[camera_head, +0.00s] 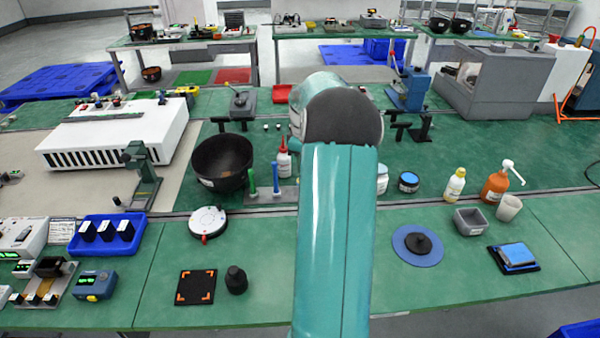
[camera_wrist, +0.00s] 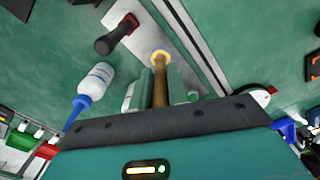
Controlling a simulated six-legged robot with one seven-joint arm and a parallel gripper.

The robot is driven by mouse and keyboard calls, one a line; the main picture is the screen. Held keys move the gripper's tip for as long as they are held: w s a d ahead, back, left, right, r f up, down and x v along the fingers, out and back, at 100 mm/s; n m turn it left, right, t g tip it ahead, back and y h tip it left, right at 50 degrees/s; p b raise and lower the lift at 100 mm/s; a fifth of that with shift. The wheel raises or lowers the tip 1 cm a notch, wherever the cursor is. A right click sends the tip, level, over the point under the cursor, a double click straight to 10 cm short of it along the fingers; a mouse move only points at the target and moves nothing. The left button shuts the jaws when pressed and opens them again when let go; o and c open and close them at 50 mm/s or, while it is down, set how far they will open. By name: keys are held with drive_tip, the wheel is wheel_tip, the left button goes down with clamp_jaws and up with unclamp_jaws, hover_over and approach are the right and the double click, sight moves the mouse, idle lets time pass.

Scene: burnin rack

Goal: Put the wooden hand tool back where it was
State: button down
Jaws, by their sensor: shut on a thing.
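The wooden hand tool (camera_wrist: 161,78) shows in the wrist view as a brown shaft with a yellow and pale blue end. My gripper (camera_wrist: 160,92) is shut on it, with pale green fingers on either side of the shaft. The tool's far end lies over a light grey holder strip (camera_wrist: 129,37); I cannot tell whether it touches it. A dark-handled tool (camera_wrist: 117,36) is beside it on the strip. In the head view a grey tool holder (camera_head: 262,196) carries a green tool (camera_head: 252,182) and a blue tool (camera_head: 275,178). My arm hides the gripper and wooden tool there.
A white bottle with a blue nozzle (camera_wrist: 97,79) is close left of the gripper in the wrist view. In the head view a black bowl (camera_head: 222,160) and a red-capped bottle (camera_head: 283,165) are near the holder. A white round device (camera_head: 207,221) is in front.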

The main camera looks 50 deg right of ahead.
drive_tip(key=shift+w+d+f, duration=0.25)
drive_tip(key=shift+w+f, duration=0.2)
drive_tip(key=shift+f, duration=0.15)
drive_tip(key=shift+w+d+f, duration=0.2)
drive_tip(key=shift+w+f, duration=0.2)
drive_tip(key=shift+f, duration=0.15)
drive_tip(key=shift+w+f, duration=0.1)
drive_tip(key=shift+f, duration=1.5)
drive_tip(key=shift+f, duration=0.1)
drive_tip(key=c, duration=1.3)
unclamp_jaws()
drive_tip(key=shift+c, duration=0.2)
